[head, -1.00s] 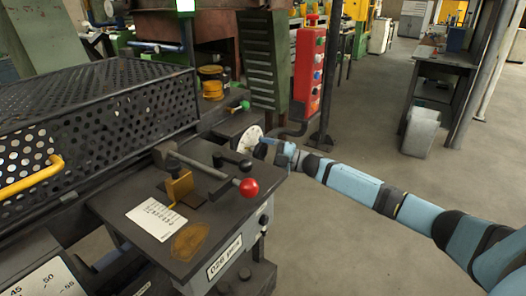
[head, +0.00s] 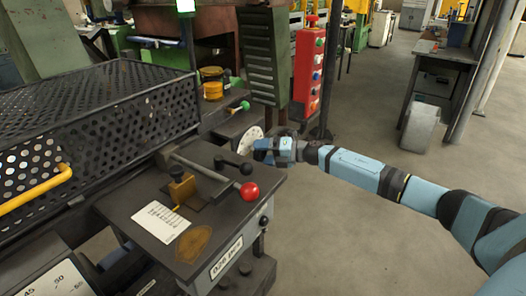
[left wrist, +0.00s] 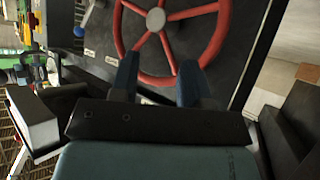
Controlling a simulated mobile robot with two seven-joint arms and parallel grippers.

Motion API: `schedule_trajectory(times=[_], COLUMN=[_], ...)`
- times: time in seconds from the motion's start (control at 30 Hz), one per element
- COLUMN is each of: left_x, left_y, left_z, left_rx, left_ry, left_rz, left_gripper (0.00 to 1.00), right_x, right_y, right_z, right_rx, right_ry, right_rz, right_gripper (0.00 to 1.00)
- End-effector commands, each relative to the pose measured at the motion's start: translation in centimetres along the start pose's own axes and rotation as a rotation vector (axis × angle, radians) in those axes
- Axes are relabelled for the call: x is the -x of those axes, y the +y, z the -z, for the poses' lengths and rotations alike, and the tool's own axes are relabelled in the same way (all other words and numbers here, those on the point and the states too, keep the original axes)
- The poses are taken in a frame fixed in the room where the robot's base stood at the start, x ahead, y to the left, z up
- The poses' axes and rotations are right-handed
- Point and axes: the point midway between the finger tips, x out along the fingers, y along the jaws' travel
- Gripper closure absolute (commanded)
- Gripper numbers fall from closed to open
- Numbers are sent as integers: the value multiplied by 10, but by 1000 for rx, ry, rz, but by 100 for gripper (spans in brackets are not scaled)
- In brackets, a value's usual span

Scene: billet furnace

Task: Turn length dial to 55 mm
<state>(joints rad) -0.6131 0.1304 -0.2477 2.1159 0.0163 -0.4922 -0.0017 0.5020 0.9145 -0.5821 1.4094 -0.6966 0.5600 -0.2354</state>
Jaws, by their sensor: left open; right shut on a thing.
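The dial is a white round face (head: 251,139) with dark marks on its rim, at the right rear corner of the dark machine table (head: 215,215) in the head view. Its marks are too small to read. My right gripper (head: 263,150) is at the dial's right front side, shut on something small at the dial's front. The held part is hidden by the fingers. My left gripper (left wrist: 158,82) shows only in the left wrist view. Its two fingers are apart and empty, in front of a red handwheel (left wrist: 172,75).
A lever with a red ball (head: 249,191) and a black-knobbed handle (head: 219,162) stand near the dial. A yellow-brown block (head: 182,187) and a printed card (head: 160,222) are on the table. A perforated guard (head: 110,110) is at left. A red button box (head: 309,68) stands behind.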

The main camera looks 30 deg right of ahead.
Motion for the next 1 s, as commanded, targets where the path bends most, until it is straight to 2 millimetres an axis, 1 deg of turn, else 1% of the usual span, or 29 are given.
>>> schedule_trajectory(times=[0.2, 0.57, 0.6, 0.67, 0.7, 1.0], left_x=[0, 1, 1, 1, 1, 1], left_y=[0, 0, 0, 0, 0, -1], left_z=[0, 3, 3, 3, 4, 4], left_rx=[2, 2, 1, 1, 1, 1], left_ry=[-4, 2, 3, 3, 4, 4], left_rz=[1, 1, 1, 1, 1, 1], left_gripper=[57, 57, 57, 57, 57, 57], right_x=[0, 0, 0, 0, 0, 1], right_y=[0, 0, 0, 0, 0, 0], right_z=[0, 0, 0, 0, 0, 0], right_rx=[30, 33, 33, 33, 33, 32], right_ry=[1, 0, 0, 0, 0, 0], right_rz=[13, 14, 14, 14, 14, 14], right_gripper=[53, 53, 27, 13, 4, 4])
